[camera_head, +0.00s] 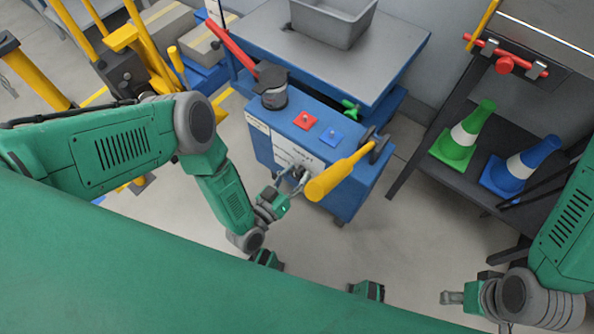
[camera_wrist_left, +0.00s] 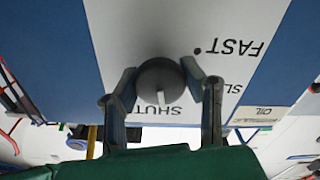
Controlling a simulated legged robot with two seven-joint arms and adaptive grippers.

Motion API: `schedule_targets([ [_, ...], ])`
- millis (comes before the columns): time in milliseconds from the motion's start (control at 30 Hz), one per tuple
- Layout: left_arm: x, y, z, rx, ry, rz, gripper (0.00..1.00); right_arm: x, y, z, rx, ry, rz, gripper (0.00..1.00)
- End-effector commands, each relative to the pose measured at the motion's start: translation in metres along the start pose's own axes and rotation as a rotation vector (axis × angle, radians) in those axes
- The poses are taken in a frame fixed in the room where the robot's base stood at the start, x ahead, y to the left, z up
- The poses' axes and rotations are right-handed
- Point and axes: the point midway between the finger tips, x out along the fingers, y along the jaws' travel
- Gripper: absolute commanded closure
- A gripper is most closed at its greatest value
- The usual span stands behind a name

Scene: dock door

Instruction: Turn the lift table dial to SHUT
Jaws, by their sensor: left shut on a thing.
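The lift table (camera_head: 345,60) stands at the upper middle of the head view, with a blue control box (camera_head: 335,130) on its near side. In the left wrist view, the dial (camera_wrist_left: 158,78) is a round dark grey knob on a white label panel. My left gripper (camera_head: 290,180) is shut on the dial, one finger on each side, also seen in the left wrist view (camera_wrist_left: 163,95). My right gripper (camera_head: 455,297) is away at the lower right; its finger gap is unclear.
A yellow handle (camera_head: 335,176) sticks out beside the dial. A grey bin (camera_head: 333,20) stands on the table. Green (camera_head: 465,138) and blue (camera_head: 522,166) cones stand on a dark shelf at right.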

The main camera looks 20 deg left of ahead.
Motion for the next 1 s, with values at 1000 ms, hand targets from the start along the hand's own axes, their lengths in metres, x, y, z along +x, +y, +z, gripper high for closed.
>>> schedule_targets([
  [1000,-0.0044,0.0005,0.0031,0.283,-0.009,0.001,0.92,-0.0101,0.0001,-0.0005,0.0,0.0,0.0,0.6],
])
